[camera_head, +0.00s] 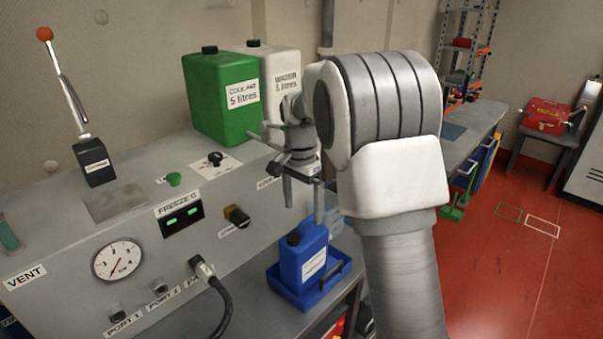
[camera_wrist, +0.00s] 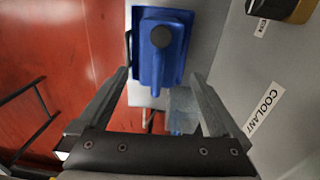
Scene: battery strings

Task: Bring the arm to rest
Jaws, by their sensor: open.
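My arm reaches across the right of the head view, bent at a large white and grey joint. My gripper (camera_head: 303,207) points down and is open, with nothing between its fingers. In the head view it shows just above a blue can (camera_head: 303,258) with a dark cap. The can stands upright in a blue tray (camera_head: 335,287) on a low grey shelf in front of the panel. In the wrist view the two fingers (camera_wrist: 160,80) are spread apart, and the can's dark cap (camera_wrist: 161,37) lies beyond their tips. The can appears clear of the fingers.
The grey control panel (camera_head: 270,215) stands beside the gripper, with a dark knob (camera_head: 237,216), a gauge (camera_head: 118,260) and a plugged black hose (camera_head: 219,300). A green coolant can (camera_head: 215,100) and a white water can (camera_head: 285,70) stand on top. Red floor (camera_head: 500,270) is open at right.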

